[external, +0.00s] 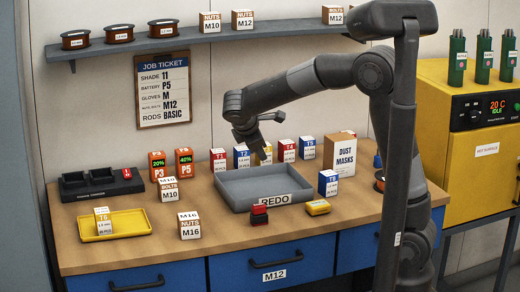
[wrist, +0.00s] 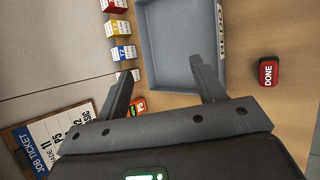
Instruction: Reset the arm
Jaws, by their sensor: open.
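My arm reaches in from the right in the external view. My gripper (external: 258,149) hangs above the back left part of the grey REDO tray (external: 228,194). In the wrist view my gripper (wrist: 163,66) shows two fingers spread apart with nothing between them. The tray (wrist: 180,95) lies below and beyond the fingers there and looks empty. The fingers hide part of the boxes behind the tray.
Small labelled boxes (external: 241,157) stand behind the tray, with a dust masks box (external: 339,154) at its right. A red DONE block (external: 259,214) and a yellow block (external: 318,207) sit in front. A yellow tray (external: 133,229) is at left. A shelf (external: 200,45) runs above.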

